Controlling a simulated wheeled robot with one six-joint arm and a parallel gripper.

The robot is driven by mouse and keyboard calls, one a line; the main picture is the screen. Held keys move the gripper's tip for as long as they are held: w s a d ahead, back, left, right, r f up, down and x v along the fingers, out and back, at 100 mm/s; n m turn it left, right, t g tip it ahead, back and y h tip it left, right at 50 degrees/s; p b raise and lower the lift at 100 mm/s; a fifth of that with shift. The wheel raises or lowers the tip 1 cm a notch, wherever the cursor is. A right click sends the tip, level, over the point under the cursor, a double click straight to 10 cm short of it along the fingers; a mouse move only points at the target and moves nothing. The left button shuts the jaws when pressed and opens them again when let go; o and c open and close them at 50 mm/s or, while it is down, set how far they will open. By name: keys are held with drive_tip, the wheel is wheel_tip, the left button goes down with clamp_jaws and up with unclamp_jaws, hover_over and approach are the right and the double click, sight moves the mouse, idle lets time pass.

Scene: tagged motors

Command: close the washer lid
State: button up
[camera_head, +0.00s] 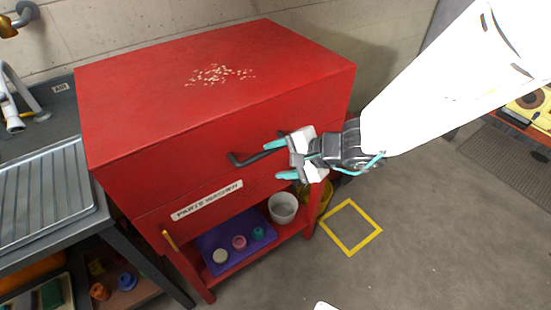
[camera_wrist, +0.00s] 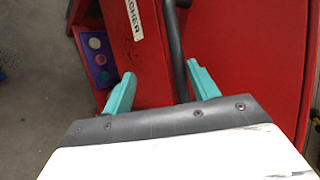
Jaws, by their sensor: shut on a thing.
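The parts washer is a red cabinet with a "PARTS WASHER" label (camera_head: 207,200) on its front. Its broad red lid (camera_head: 150,110) lies down over the body (camera_head: 262,182); I cannot tell whether a small gap remains along the seam. A dark bar handle (camera_head: 238,160) runs across the lid's front. My gripper (camera_head: 270,160) is at the handle's right part and shut on it. In the wrist view, the handle (camera_wrist: 175,50) passes between the teal fingers of my gripper (camera_wrist: 161,76); the exact contact is hard to see.
Below, an open shelf holds a purple mat (camera_head: 213,242) with small coloured pieces and a white bucket (camera_head: 283,207). A grey sink bench (camera_head: 50,200) stands close on the left. A yellow square (camera_head: 350,227) marks clear floor at right.

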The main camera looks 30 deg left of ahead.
drive_tip(key=v, duration=0.5)
drive_tip(key=shift+w+d+f, duration=0.1)
drive_tip(key=shift+d, duration=0.1)
drive_tip(key=shift+c, duration=0.5)
drive_tip(key=shift+d+r, duration=0.45)
drive_tip(key=shift+r, duration=0.05)
drive_tip(key=s+d+r+n+g+h, duration=0.2)
drive_tip(key=s+d+r+n+g, duration=0.15)
drive_tip(key=s+d, duration=0.35)
drive_tip(key=s+d+r+t+h, duration=0.1)
drive_tip(key=s+d+r+h, duration=0.1)
drive_tip(key=d, duration=1)
drive_tip(key=s+d+r+t+h, duration=0.2)
drive_tip(key=d+r+h, duration=0.2)
drive_tip(key=d, duration=0.8)
drive_tip(key=s+d+r+t+h, duration=0.2)
drive_tip(key=d+r, duration=0.3)
drive_tip(key=d, duration=0.7)
drive_tip(key=shift+s+d+h, duration=0.3)
drive_tip(key=shift+s+h, duration=0.1)
drive_tip(key=shift+s, duration=0.05)
